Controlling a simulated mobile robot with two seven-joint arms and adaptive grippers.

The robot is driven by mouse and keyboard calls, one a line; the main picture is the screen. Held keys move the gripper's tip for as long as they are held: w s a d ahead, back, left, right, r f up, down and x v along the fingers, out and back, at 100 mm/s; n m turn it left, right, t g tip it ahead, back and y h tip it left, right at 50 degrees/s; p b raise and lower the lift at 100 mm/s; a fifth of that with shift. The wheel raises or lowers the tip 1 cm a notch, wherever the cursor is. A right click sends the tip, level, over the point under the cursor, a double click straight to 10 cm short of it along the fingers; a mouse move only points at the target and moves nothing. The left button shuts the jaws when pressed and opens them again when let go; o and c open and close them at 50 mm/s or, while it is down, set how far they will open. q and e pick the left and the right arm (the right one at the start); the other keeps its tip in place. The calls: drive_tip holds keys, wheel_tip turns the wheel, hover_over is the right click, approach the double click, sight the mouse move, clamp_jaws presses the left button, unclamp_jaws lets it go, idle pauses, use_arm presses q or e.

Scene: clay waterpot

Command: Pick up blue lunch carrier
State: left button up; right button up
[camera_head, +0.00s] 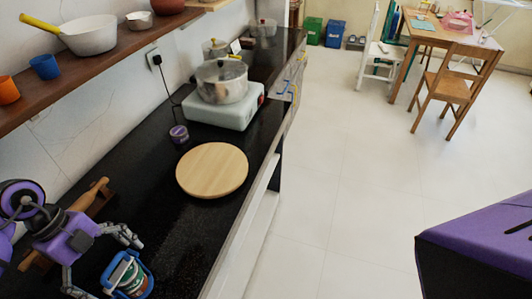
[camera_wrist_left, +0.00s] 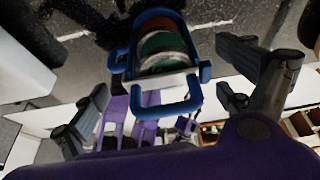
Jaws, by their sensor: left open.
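The blue lunch carrier (camera_head: 147,277) stands on the black counter at the bottom left of the head view, with a blue frame and handle around stacked green, white and red containers. My left gripper (camera_head: 102,262) is beside it, fingers spread apart. In the left wrist view the lunch carrier (camera_wrist_left: 163,45) lies ahead, roughly between the open fingers of the gripper (camera_wrist_left: 166,92). Clear space shows on both sides of it, and I see no grip on it. My right gripper is not in view.
On the black counter (camera_head: 150,212) are a wooden rolling pin (camera_head: 92,198) beside my left arm, a small purple jar (camera_head: 179,134), a round wooden board (camera_head: 212,170) and a white stove (camera_head: 224,110) with a pot (camera_head: 222,82). A wooden shelf (camera_head: 110,57) overhangs the counter.

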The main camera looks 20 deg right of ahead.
use_arm(q)
drive_tip(key=shift+x, duration=1.55)
drive_tip(key=shift+c, duration=0.4)
